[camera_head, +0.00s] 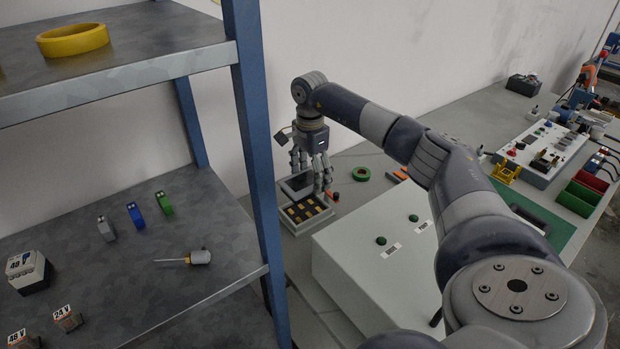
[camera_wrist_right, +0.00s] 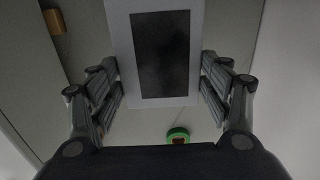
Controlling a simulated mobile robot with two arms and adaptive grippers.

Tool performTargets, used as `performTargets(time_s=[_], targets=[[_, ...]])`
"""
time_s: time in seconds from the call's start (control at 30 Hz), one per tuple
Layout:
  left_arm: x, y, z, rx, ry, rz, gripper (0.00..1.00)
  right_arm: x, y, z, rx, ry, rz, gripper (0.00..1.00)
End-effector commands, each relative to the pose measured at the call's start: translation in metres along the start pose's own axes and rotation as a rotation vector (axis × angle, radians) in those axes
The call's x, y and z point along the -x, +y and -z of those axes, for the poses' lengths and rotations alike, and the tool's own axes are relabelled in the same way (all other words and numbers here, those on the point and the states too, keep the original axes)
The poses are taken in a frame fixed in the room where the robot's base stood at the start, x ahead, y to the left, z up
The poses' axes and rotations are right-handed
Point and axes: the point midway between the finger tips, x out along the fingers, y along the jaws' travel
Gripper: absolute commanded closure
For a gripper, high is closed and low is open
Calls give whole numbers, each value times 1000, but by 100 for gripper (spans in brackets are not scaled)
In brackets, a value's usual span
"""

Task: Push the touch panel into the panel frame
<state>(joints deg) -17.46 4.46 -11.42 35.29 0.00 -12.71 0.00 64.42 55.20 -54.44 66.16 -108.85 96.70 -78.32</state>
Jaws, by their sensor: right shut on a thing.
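The touch panel (camera_wrist_right: 122,40), a light grey plate with a dark screen, sits between the fingers of my right gripper (camera_wrist_right: 160,68) in the right wrist view. The gripper is shut on its two long sides. I cannot tell the panel frame for certain. My left gripper is out of view.
A large light grey cabinet (camera_head: 362,262) with green buttons stands right of the open box. A green tape roll (camera_head: 363,174) lies behind, and also shows in the wrist view (camera_wrist_right: 178,134). A blue shelf post (camera_head: 256,130) stands close on the left.

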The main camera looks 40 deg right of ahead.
Motion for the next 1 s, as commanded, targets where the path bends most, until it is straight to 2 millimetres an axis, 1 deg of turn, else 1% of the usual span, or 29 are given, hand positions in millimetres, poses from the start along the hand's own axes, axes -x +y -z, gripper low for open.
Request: performTargets(time_s=[0.17,0.6,0.7,0.83,1.0], targets=[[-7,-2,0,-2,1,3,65,-8,0,0,0,-1,1,63],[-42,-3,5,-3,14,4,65,-48,0,0,0,0,1,63],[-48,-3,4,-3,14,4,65,-55,0,0,0,0,1,63],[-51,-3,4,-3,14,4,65,-58,0,0,0,0,2,63],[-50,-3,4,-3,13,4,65,-58,0,0,0,0,2,63]])
